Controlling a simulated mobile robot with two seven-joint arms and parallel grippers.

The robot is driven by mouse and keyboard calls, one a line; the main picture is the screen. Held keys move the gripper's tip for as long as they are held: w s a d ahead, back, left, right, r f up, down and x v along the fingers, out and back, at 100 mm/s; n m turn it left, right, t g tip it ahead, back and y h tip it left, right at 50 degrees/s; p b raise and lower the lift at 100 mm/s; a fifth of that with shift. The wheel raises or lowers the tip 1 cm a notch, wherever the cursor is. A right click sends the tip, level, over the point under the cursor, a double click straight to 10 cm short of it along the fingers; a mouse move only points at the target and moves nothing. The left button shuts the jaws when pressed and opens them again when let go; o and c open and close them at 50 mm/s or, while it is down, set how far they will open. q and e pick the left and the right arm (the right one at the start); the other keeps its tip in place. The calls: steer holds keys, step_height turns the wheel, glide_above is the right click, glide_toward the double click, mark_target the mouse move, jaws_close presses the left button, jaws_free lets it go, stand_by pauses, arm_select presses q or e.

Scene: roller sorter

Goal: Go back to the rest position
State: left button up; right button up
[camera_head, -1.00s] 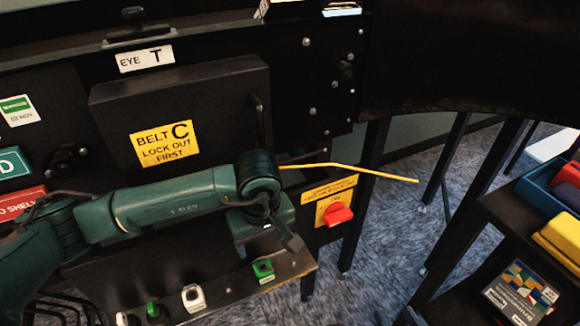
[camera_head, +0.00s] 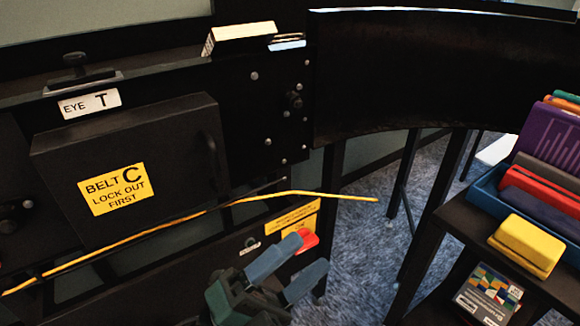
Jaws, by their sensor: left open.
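My left gripper (camera_head: 300,265) shows at the bottom middle of the head view, with two blue-grey fingers spread apart and nothing between them. It appears in front of the lower panel, close in the picture to the red switch (camera_head: 308,241) on its yellow label; I cannot tell whether they touch. The rest of my left arm is mostly below the frame. My right gripper is not in view.
A black box with a yellow "BELT C LOCK OUT FIRST" label (camera_head: 113,189) is at the left. A yellow cord (camera_head: 160,227) crosses the frame. At the right, a dark shelf holds a blue bin (camera_head: 487,196) of books and a yellow block (camera_head: 527,245). Carpet (camera_head: 355,245) shows between.

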arm_select(q)
steer(key=w+a+f+n+t+y, duration=0.1)
steer(key=a+f+n+t+y, duration=0.2)
steer(key=a+f+n+y, duration=0.5)
steer(key=w+a+f+n+t+y, duration=0.25)
steer(key=n+y, duration=0.25)
steer(key=n, duration=0.6)
steer(key=s+a+f+n+g+y, duration=0.35)
steer(key=s+f+n, duration=0.25)
steer(key=f+n, duration=0.25)
steer(key=r+g+p, duration=0.1)
steer(key=r+p, duration=0.1)
steer(key=p, duration=0.5)
steer(key=a+r+m+g+y+p, duration=0.1)
steer(key=r+g+p, duration=0.1)
steer(key=p, duration=0.6)
steer(key=shift+a+r, duration=0.1)
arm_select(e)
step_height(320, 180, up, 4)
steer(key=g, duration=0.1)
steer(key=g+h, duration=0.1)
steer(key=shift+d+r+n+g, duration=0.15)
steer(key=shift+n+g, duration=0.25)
arm_select(q)
steer(key=shift+c, duration=0.5)
